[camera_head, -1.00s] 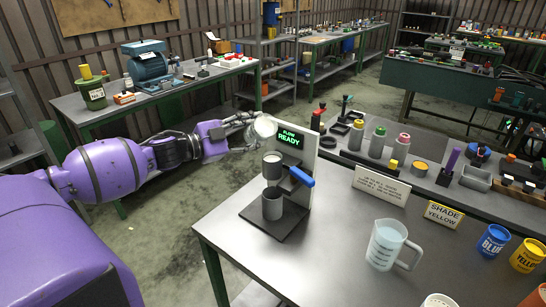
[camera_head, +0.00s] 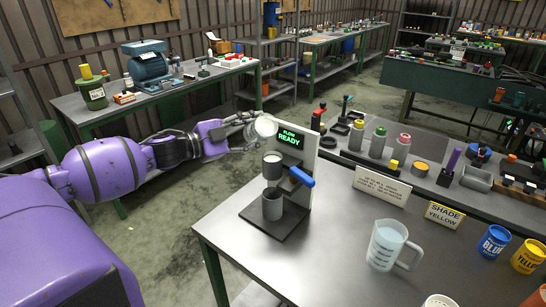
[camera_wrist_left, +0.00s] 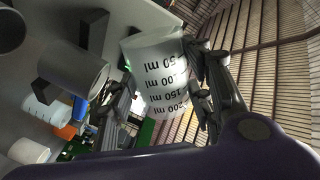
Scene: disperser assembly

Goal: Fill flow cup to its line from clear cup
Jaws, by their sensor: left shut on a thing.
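My left gripper (camera_head: 246,128) is shut on the clear cup (camera_head: 265,126), beside the display panel of the flow stand. In the left wrist view the clear cup (camera_wrist_left: 160,75) has black ml markings, and the gripper's fingers (camera_wrist_left: 205,75) press on it. The cup looks tilted; its liquid level cannot be made out. The flow cup (camera_head: 272,165) is the grey upper cup on the stand, right of and below my gripper, apart from the clear cup. Its fill line cannot be made out. A second grey cup (camera_head: 272,204) stands below it on the dark base. My right gripper is not in view.
The stand's upright panel (camera_head: 302,155) reads "FLOW READY" and has a blue handle (camera_head: 301,176). A measuring jug (camera_head: 385,246) stands at the front right of the table (camera_head: 330,225). Blue (camera_head: 492,240) and yellow (camera_head: 528,256) cans are further right.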

